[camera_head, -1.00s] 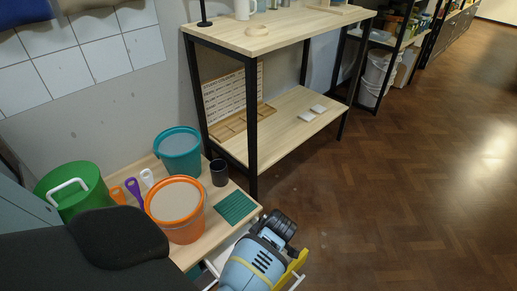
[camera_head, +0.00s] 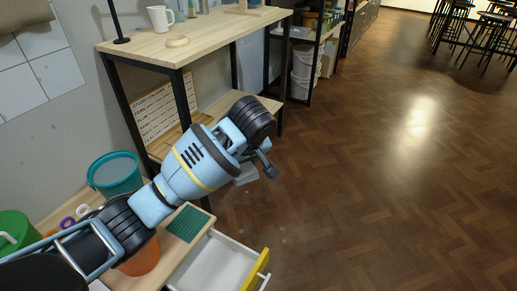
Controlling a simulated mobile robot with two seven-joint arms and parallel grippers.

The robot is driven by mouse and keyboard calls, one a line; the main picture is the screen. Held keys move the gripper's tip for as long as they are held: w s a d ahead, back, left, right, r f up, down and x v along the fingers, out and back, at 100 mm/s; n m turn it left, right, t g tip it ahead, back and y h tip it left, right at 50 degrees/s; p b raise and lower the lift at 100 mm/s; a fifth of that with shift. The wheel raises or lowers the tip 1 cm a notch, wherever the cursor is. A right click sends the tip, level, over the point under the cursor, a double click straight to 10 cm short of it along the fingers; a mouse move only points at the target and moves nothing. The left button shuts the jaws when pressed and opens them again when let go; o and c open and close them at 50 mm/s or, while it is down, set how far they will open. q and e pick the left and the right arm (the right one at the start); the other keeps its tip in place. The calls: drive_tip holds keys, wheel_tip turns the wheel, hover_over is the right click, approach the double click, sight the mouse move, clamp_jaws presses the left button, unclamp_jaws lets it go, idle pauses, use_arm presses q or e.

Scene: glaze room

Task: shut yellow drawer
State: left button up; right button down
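The yellow drawer (camera_head: 257,271) stands open at the bottom of the picture, pulled out from under the wooden bench top. Its yellow front and a pale handle show, and its white inside looks empty where visible. My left arm comes in from the left across the bench. My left gripper (camera_head: 267,165) is dark and held in the air above and beyond the drawer, apart from it. Its fingers are small and seen at an angle, so I cannot tell if they are open. My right gripper is not in view.
On the low bench (camera_head: 190,256) are a teal bucket (camera_head: 115,174), an orange bucket (camera_head: 142,262) partly behind my arm, and a green ribbed mat (camera_head: 185,224). A black-framed shelf table (camera_head: 190,38) stands behind. The wooden floor (camera_head: 370,200) at right is clear.

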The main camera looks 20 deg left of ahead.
use_arm(q)
drive_tip(key=shift+s+d+r+m, duration=0.15)
drive_tip(key=shift+r+m, duration=0.05)
drive_tip(key=shift+r, duration=0.2)
drive_tip(key=shift+s+d+r+m, duration=0.1)
drive_tip(key=shift+d+r+m, duration=0.1)
drive_tip(key=shift+r, duration=0.2)
drive_tip(key=s+d+r+m, duration=0.1)
drive_tip(key=s+d+r+m+t, duration=0.1)
drive_tip(key=shift+d+r+h, duration=0.25)
drive_tip(key=shift+r+h, duration=0.1)
drive_tip(key=shift+h, duration=0.05)
drive_tip(key=s+d+m+h, duration=0.2)
drive_tip(key=s+m, duration=0.5)
drive_tip(key=s, duration=0.6)
drive_tip(key=shift+s+r+m+t+h, duration=0.3)
drive_tip(key=shift+h, duration=0.1)
